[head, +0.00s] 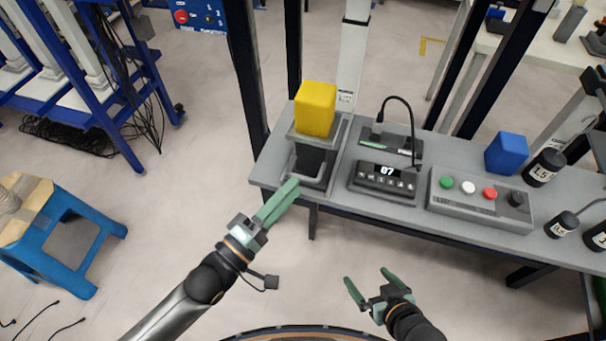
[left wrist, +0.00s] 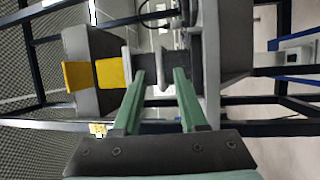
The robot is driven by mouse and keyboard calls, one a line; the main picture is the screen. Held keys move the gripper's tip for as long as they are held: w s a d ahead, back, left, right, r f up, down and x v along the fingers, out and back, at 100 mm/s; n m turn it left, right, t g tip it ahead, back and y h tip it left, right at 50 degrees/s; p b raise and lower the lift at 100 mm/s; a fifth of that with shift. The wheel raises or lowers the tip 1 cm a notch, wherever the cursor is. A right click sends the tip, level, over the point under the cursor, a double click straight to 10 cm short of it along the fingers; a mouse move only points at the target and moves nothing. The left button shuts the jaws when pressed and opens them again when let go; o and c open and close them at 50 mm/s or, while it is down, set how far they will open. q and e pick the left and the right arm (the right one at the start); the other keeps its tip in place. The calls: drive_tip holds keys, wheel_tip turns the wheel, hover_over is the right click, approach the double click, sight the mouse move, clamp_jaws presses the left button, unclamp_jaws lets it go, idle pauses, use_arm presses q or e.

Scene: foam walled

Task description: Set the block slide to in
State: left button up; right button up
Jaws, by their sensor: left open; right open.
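The block slide is likely the grey stand (head: 316,165) at the left end of the grey table; its sliding part is hard to make out. A yellow block (head: 315,108) sits on its raised top plate. Yellow faces (left wrist: 110,72) also show in the left wrist view. My left gripper (head: 283,192) is at the stand's front left edge, fingers pointing at it. In the left wrist view its open green fingers (left wrist: 162,85) have a grey upright piece ahead between them; contact cannot be told. My right gripper (head: 368,281) is open and empty, in front of the table.
On the table (head: 340,196) are a display box (head: 385,180), a button panel (head: 480,200), a blue block (head: 506,153) and dark labelled cylinders (head: 544,167). Dark posts rise behind the table. A blue stool (head: 60,230) stands at left. The floor between stool and table is mostly clear.

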sight(303, 177)
use_arm(q)
drive_tip(key=shift+x, duration=2.3)
clamp_jaws()
